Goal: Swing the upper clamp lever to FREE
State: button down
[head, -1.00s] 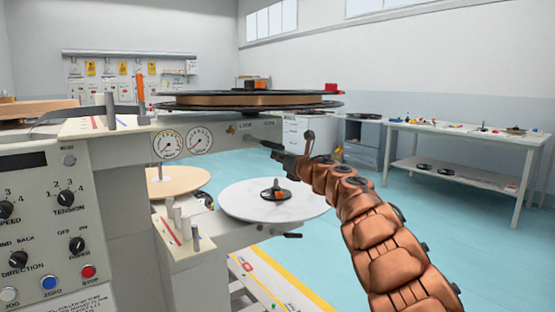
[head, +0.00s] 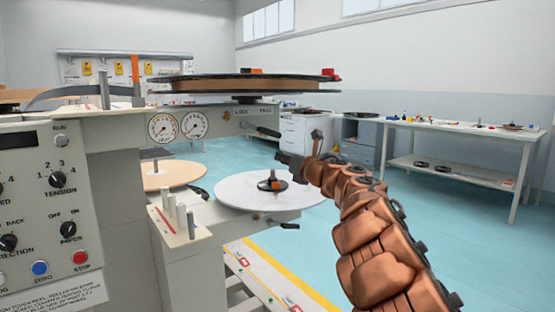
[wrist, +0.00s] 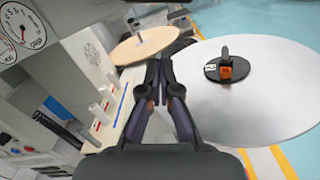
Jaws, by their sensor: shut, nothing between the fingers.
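The upper clamp lever (head: 268,131) is a short dark handle on the grey upper arm of the station in the head view. It sticks out to the right and slightly down, just below the LOCK and FREE lettering, on the FREE side. My gripper (head: 283,158) is below and slightly right of the lever, apart from it in the picture. In the wrist view my gripper (wrist: 159,64) has its fingers together with nothing between them. I cannot make out the upper lever in the wrist view.
The upper reel (head: 240,85) sits above the lever. The white lower disc (head: 240,190) and its dark lower lever (head: 289,226) are below my gripper. A tan disc (head: 175,177) and short posts (head: 181,215) stand to the left. Open floor lies to the right.

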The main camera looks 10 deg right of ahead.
jog(key=shift+v, duration=2.25)
